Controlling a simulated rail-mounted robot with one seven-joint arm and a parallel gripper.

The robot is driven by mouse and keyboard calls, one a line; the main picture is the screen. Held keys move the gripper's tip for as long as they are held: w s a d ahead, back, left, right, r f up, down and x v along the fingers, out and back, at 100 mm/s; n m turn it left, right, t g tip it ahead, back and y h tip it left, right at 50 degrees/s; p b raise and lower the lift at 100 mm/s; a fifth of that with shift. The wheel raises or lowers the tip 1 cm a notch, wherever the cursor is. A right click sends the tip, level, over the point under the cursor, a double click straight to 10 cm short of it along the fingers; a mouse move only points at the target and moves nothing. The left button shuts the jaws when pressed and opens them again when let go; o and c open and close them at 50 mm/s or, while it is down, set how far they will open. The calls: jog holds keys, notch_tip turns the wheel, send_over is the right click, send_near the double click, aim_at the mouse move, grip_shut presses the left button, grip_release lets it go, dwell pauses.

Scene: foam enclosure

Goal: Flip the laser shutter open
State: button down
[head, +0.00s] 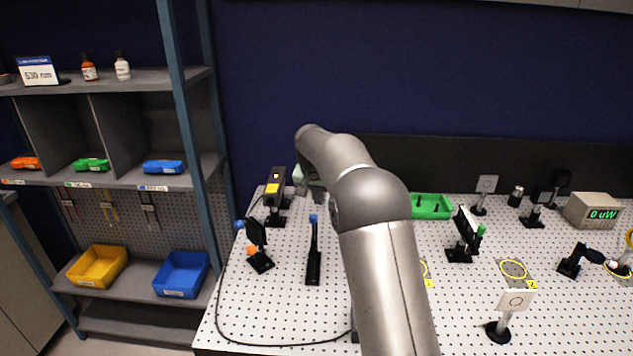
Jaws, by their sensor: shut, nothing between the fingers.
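The laser (277,186) is a dark box with a yellow label on a black mount, at the back left of the perforated table. In front of it stands a slim black upright part with a blue tip (314,240). To its left is a black plate on a mount (256,236) with a blue knob and an orange knob. I cannot tell for sure which of these is the shutter, or its state. My gripper (308,184) is just right of the laser, mostly hidden behind my arm. It is shut and empty; its fingertips are not clear.
A green tray (430,206), a black optic mount (462,235), a white target card (513,301) and a power meter reading 0 uW (592,211) stand to the right. A black cable (221,300) loops along the table's left and front. Shelves (110,180) with bins stand left.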

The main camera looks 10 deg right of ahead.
aim_at(314, 227)
jog(key=shift+s+a+f+p, duration=0.2)
jog(key=shift+s+a, duration=0.05)
jog(key=shift+s, duration=0.3)
jog(key=shift+s+a+f+p, duration=0.15)
jog(key=shift+s+a, duration=0.15)
jog(key=shift+s, duration=0.3)
jog(key=shift+s+a+f+p, duration=0.2)
jog(key=shift+s+a, duration=0.05)
jog(key=shift+s, duration=0.3)
